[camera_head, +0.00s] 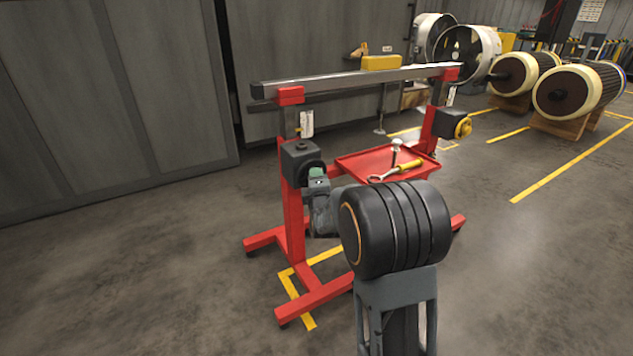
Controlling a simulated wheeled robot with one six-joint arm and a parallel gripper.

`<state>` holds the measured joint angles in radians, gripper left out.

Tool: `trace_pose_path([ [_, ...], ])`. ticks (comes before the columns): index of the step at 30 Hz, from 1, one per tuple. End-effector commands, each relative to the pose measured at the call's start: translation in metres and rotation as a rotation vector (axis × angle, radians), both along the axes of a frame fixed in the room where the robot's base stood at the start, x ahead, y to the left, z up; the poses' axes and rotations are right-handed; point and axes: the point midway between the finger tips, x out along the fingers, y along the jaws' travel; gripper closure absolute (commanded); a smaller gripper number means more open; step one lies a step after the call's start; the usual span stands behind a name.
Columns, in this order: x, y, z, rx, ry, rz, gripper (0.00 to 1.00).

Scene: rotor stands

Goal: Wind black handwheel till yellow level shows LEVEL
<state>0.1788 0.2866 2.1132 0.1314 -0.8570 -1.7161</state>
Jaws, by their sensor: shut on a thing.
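The black handwheel (307,172) is on the side of the dark gearbox on the left post of the red stand. It is small and dark in the head view and partly hidden by my gripper. My gripper (317,181) is shut on the handwheel at its near side, by a small green part. The yellow level (381,62) rests on top of the grey beam (335,83), right of its middle. The beam runs across both posts, and its left end appears lower in the picture. The level's reading is too small to make out.
A yellow handwheel (463,127) is on the right post. A red tray (350,165) between the posts holds a yellow-handled tool and a bolt-like piece. The stand's red feet (300,307) spread on the floor. Rotors (578,95) stand at the back right. Left floor is clear.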

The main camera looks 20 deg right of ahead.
Motion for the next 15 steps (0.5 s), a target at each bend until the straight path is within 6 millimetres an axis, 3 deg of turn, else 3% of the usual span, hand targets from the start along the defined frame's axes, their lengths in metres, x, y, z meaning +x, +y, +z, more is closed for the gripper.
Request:
trace_pose_path([
  [13,0.0004,0.0016,-0.0005,-0.008,0.002,0.005,0.80],
  [14,0.0004,0.0016,-0.0004,-0.008,0.001,0.005,0.54],
  [15,0.0003,0.0015,-0.0004,-0.007,0.000,0.004,0.50],
])
